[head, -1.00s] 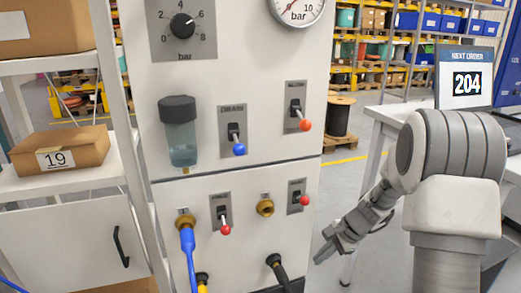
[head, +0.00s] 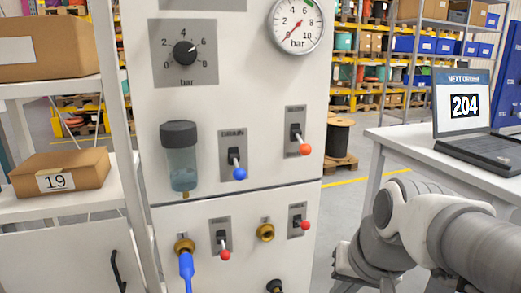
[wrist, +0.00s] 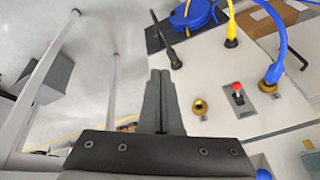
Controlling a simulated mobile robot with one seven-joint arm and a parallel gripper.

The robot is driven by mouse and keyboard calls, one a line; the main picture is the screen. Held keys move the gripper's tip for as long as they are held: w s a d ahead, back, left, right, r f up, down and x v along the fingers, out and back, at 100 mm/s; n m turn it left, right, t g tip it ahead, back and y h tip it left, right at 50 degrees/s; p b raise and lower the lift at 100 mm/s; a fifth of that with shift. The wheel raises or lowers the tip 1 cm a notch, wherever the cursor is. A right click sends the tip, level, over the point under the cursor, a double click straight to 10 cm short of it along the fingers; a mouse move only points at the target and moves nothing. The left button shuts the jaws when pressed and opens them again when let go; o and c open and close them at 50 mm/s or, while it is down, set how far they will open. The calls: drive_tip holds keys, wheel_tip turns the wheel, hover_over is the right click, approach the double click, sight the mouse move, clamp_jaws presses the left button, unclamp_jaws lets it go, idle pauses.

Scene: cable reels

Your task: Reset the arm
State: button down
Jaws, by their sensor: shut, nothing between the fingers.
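My gripper (wrist: 162,105) is shut and empty in the wrist view, its two fingers side by side. Behind them is the lower part of the white panel, seen at an angle, with a brass fitting (wrist: 200,107) and a red-tipped switch (wrist: 238,93) to the right of the fingertips. In the head view my grey arm (head: 410,225) lies low at the right, beside the white panel (head: 250,90). The gripper end is at the lower edge there and hard to make out.
The panel carries a pressure gauge (head: 297,24), a dial (head: 184,53), several switches and a blue hose (head: 186,268). A shelf with a box marked 19 (head: 60,172) stands left. A white table (head: 425,147) with a laptop (head: 465,110) stands behind my arm at right.

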drive_tip(key=s+d+r+n+t+h+p, duration=0.1)
drive_tip(key=s+r+n, duration=0.15)
drive_tip(key=s, duration=0.35)
wheel_tip(320, 180, up, 15)
drive_tip(key=p, duration=1.5)
drive_tip(key=shift+w+r+p, duration=0.15)
drive_tip(key=shift+w+p, duration=0.1)
drive_tip(key=shift+p, duration=0.1)
